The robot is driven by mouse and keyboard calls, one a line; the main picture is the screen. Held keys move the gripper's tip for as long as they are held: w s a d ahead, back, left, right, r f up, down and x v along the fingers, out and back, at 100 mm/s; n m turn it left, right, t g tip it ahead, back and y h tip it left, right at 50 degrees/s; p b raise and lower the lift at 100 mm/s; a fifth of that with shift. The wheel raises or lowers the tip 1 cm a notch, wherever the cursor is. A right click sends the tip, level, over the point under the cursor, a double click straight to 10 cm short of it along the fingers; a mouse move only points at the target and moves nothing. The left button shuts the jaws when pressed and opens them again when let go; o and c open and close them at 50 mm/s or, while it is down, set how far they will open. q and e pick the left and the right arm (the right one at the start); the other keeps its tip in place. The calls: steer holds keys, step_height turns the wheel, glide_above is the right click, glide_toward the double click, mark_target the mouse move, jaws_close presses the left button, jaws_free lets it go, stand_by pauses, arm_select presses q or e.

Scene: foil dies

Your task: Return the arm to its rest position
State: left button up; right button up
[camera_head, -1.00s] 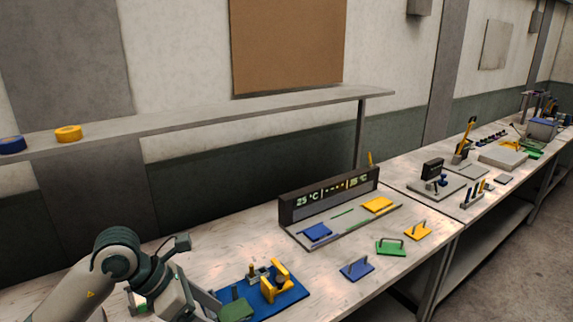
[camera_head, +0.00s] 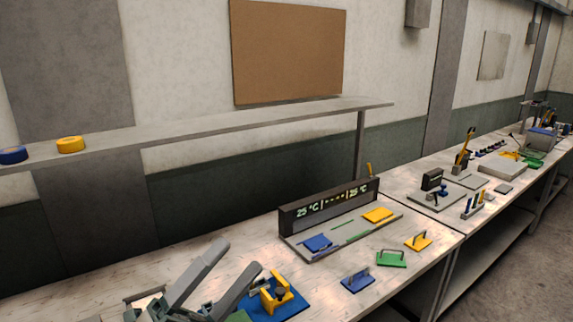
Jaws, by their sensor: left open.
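My left gripper (camera_head: 226,268) shows at the bottom left of the head view, with its two grey fingers spread open and pointing up and to the right. Nothing shows between the fingers. It is over the near left part of the bench, just left of a blue plate (camera_head: 292,306) that bears a yellow fixture (camera_head: 276,295). The fingers hide the left part of that plate. A piece of green (camera_head: 238,315) shows beside the right finger at the bottom edge. My right gripper is not in view.
A dark display unit (camera_head: 330,206) stands on the bench with a blue pad (camera_head: 317,243) and a yellow pad (camera_head: 378,215) on its base. Blue (camera_head: 357,281), green (camera_head: 391,259) and yellow (camera_head: 418,241) handled plates lie in front. A shelf (camera_head: 200,133) runs above, holding two tape rolls.

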arm_select(q)
steer(key=w+a+f+n+t+y, duration=0.25)
steer(key=a+f+n+y, duration=0.3)
steer(key=n+y, duration=0.35)
steer(key=w+a+f+n+t+y, duration=0.1)
steer(key=a+f+n+t+y, duration=0.2)
steer(key=a+f+n+y, duration=0.4)
steer(key=s+a+f+n+g+y, duration=0.2)
steer(key=f+n+g+y, duration=0.15)
steer(key=f, duration=0.25)
steer(key=s+a+f+n+g+y, duration=0.1)
steer(key=a+f+n+g+y, duration=0.1)
steer(key=f+n, duration=0.4)
steer(key=s+d+f+n+g+h, duration=0.1)
steer(key=s+d+f+g, duration=0.1)
steer(key=s+f+g, duration=0.7)
steer(key=s+d+f+n+g+h, duration=0.1)
steer(key=s+f+g, duration=0.2)
steer(key=s+f, duration=1.1)
steer(key=s+f+g+b, duration=0.25)
steer(key=f+b, duration=0.25)
steer(key=f, duration=2.6)
steer(key=s+a+f+b, duration=0.3)
steer(key=s+f+b, duration=0.2)
steer(key=s+f, duration=1.3)
step_height(320, 180, down, 4)
steer(key=shift+s+m, duration=0.3)
steer(key=shift+m, duration=0.05)
steer(key=shift+a, duration=0.1)
